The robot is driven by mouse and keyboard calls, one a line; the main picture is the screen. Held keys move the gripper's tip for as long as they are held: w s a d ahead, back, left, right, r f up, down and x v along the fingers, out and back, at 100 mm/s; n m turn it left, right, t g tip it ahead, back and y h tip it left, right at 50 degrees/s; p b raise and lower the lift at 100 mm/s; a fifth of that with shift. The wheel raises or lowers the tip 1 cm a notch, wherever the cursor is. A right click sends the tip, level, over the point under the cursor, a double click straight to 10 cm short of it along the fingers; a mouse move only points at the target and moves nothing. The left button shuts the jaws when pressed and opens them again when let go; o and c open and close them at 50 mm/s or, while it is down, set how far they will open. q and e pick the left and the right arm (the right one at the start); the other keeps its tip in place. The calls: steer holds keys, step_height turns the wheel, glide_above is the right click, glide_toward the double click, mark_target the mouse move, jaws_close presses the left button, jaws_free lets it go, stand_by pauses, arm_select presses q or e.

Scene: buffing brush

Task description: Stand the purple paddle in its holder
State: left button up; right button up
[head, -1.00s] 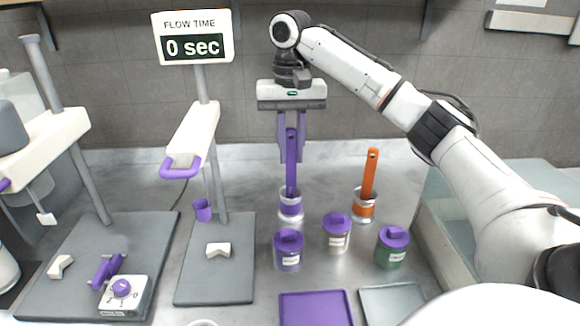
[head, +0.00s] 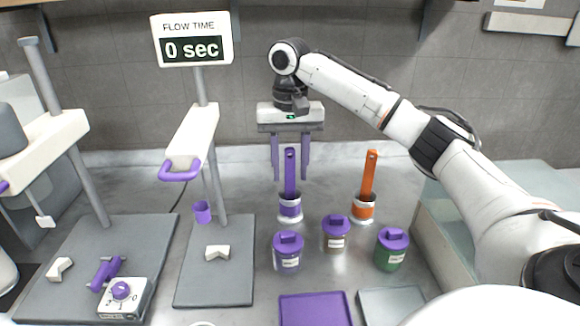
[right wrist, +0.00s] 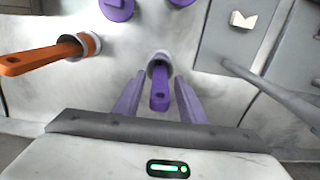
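The purple paddle (head: 290,170) stands upright in its holder (head: 290,208), a metal cup with a purple band, in the head view. It also shows in the right wrist view (right wrist: 160,100), with its lower end inside the cup. My right gripper (head: 290,178) is open, with its two purple fingers apart on either side of the paddle's upper handle and not touching it. In the right wrist view the fingers (right wrist: 158,100) flank the handle with gaps on both sides. My left gripper is not in view.
An orange paddle (head: 368,175) stands in an orange-banded holder (head: 363,210) to the right. Several lidded jars, including one at front (head: 288,252), stand before the holders. A purple tray (head: 315,309) lies at the front. The flow-time stand (head: 190,135) rises at left.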

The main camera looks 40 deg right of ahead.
step_height(320, 180, up, 12)
steer(key=shift+r, duration=0.15)
stand_by(0.6)
stand_by(0.6)
